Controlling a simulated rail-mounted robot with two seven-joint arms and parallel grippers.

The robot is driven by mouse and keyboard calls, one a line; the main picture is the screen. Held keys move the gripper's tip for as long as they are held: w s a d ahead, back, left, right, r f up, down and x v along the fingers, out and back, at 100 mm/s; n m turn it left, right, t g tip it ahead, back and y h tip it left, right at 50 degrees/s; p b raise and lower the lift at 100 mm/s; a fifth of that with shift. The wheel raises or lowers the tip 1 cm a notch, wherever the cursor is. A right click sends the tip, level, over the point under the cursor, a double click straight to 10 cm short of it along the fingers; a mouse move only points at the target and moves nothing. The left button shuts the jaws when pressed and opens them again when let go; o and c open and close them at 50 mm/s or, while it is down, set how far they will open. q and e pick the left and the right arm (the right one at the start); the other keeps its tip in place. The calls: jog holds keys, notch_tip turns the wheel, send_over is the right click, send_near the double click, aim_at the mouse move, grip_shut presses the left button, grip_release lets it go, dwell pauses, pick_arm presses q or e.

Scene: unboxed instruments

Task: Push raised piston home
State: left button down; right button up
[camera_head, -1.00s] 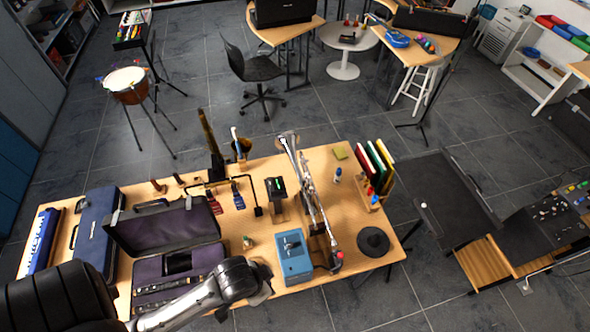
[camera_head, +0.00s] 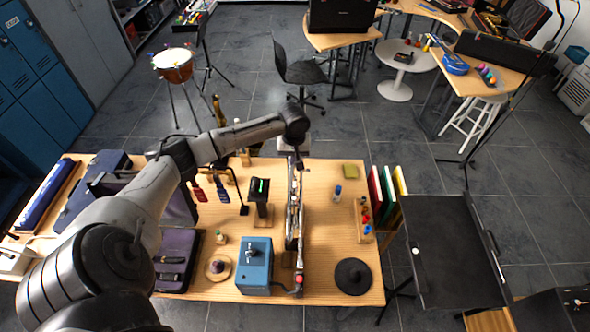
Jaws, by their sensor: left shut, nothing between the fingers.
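A silvery trumpet-like instrument (camera_head: 294,212) lies lengthwise on a stand on the wooden table (camera_head: 335,232), seen from above and nearly end-on. Its pistons are too small here to tell which one is raised. My left arm reaches in from the left across the table. Its wrist is bent over the far end of the instrument, and my left gripper (camera_head: 293,147) is there, small and partly hidden by the wrist. It is shut and empty. Whether it touches the instrument I cannot tell. My right gripper is not in view.
A blue box (camera_head: 254,265) stands left of the instrument's near end, with a small black device (camera_head: 260,195) behind it. Open cases lie on the left, partly behind my arm.

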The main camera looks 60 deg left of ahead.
aim_at(295, 187)
pick_arm(q)
notch_tip(295, 187, down, 13)
jog(key=shift+d+r+p, duration=0.15)
jog(key=shift+r+p, duration=0.05)
jog(key=shift+p, duration=0.4)
jog(key=shift+f, duration=0.15)
jog(key=shift+f, duration=0.35)
notch_tip(295, 187, down, 3)
jog(key=shift+r+b, duration=0.1)
jog(key=shift+b, duration=0.55)
jog(key=shift+r, duration=0.2)
notch_tip(295, 187, up, 4)
jog(key=p, duration=0.5)
jog(key=shift+r+p, duration=0.25)
jog(key=shift+p, duration=0.05)
notch_tip(295, 187, up, 9)
jog(key=b, duration=0.1)
jog(key=shift+r, duration=0.15)
